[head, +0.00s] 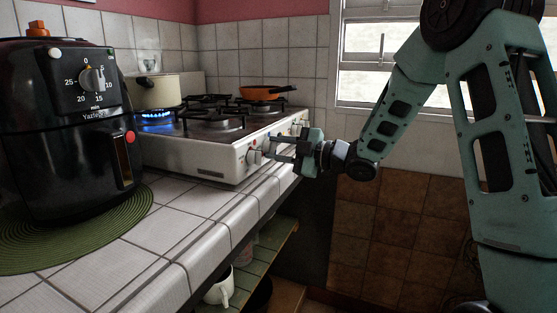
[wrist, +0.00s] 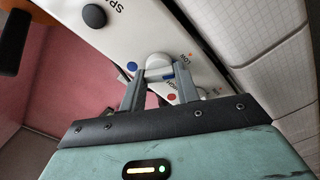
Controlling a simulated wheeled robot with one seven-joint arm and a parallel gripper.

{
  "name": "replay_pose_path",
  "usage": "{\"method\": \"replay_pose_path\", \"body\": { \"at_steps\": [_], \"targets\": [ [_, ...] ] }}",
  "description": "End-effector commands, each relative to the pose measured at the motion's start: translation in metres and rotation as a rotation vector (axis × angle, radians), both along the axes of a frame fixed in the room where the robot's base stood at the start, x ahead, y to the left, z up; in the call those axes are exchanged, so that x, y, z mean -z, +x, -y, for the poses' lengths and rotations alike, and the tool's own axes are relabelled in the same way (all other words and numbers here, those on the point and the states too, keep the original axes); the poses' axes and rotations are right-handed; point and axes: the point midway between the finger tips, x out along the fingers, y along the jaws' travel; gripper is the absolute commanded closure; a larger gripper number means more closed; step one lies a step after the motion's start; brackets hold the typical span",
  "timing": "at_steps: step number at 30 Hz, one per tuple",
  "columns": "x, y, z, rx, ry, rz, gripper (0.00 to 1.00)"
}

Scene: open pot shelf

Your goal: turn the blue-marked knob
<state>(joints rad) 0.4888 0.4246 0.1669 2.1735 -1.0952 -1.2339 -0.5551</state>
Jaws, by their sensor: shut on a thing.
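The white stove (head: 200,160) stands on the tiled counter, with its knobs along the front panel. My gripper (head: 274,147) reaches the panel from the right in the head view. In the wrist view my gripper (wrist: 160,80) has its two grey fingers on either side of a white knob (wrist: 158,62), shut on it. A blue dot (wrist: 132,66) shows on the panel beside this knob, and a small blue mark shows near the knob's lower edge. Part of the knob is hidden by the fingers. Another white knob (head: 254,156) sits at the panel's near end, left of the fingers.
A burner burns with a blue flame (head: 157,115) below a cream pot (head: 155,91). An orange pan (head: 262,92) sits on a far burner. A black air fryer (head: 62,130) stands on a green mat (head: 125,220) at left. An open shelf (head: 270,245) lies under the counter.

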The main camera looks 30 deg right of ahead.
Motion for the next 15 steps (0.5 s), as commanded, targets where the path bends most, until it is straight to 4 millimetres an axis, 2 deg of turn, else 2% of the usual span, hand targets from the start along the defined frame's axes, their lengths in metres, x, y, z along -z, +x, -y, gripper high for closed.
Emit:
{"method": "replay_pose_path", "body": {
  "at_steps": [15],
  "targets": [
    [0.0019, -0.0006, 0.001, 0.002, -0.052, 0.034, 0.91]
  ]
}}
